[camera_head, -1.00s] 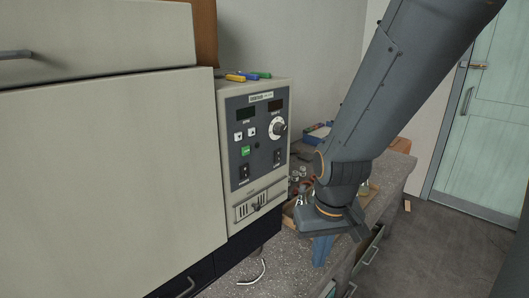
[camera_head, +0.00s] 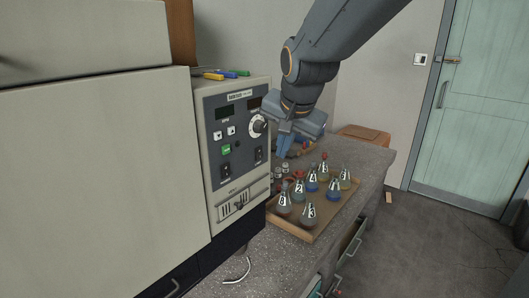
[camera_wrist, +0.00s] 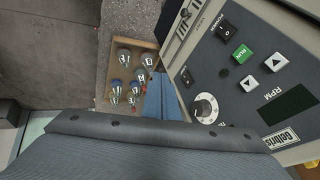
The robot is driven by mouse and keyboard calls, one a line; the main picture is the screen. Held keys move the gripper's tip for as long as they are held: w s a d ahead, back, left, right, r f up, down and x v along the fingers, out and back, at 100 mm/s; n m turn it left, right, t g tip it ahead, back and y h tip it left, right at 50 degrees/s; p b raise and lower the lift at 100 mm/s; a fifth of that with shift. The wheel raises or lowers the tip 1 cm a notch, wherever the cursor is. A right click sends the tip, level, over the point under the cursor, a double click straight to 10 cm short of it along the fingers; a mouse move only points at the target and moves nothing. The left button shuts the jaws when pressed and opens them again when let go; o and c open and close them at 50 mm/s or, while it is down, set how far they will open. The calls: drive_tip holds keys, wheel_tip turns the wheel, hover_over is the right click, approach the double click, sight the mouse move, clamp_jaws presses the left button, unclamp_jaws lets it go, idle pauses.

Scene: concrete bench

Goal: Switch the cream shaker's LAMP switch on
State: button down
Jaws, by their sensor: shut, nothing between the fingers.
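The cream shaker (camera_head: 232,150) stands on the bench with a dark control panel on its front. Its LAMP switch (camera_head: 258,155) is the small black rocker at the panel's lower right, below the white knob (camera_head: 258,126). In the wrist view the LAMP switch (camera_wrist: 187,77) shows beside the blue fingers. I cannot tell which way it is tipped. The POWER rocker (camera_head: 226,171) sits to its left. My gripper (camera_head: 282,157) is shut and empty, with its blue fingers pointing down, just right of the panel. The fingers (camera_wrist: 162,100) show apart from the switch in the wrist view.
A wooden tray (camera_head: 305,236) of several numbered flasks stands on the bench right of the shaker, below my gripper. Coloured markers (camera_head: 228,74) lie on the shaker's top. A green RUN button (camera_head: 226,149) is on the panel.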

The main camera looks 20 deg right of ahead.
sight(259, 153)
drive_tip(key=r, duration=0.1)
drive_tip(key=w+r+m, duration=0.1)
drive_tip(key=r, duration=0.1)
drive_tip(key=shift+w+t, duration=0.15)
drive_tip(key=shift+t, duration=0.15)
drive_tip(key=w+a+f+p, duration=0.2)
drive_tip(key=w+f+p, duration=0.1)
drive_tip(key=w+f, duration=0.5)
drive_tip(key=shift+w+f, duration=0.35)
drive_tip(key=shift+w, duration=0.1)
